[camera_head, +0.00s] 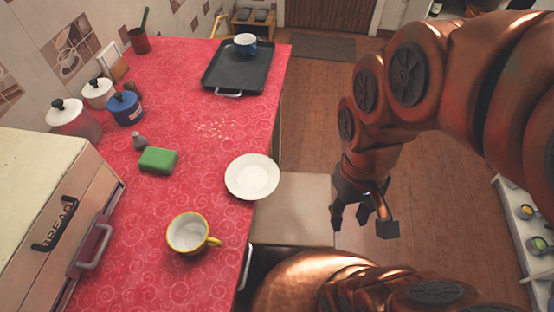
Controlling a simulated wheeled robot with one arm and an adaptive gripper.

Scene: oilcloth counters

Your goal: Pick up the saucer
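The saucer (252,177) is a white round plate lying flat near the right edge of the red patterned counter (190,170). Its rim comes close to the counter edge, and nothing lies on it. My gripper (362,222) hangs to the right of the saucer, past the counter edge, over the floor side. Its dark fingers are spread apart, with nothing seen between them. It is clear of the saucer by a fair gap.
A yellow cup (188,233) stands in front of the saucer. A green sponge (158,160) and small grey shaker (139,141) lie left. Lidded pots and a bread box (62,215) line the wall.

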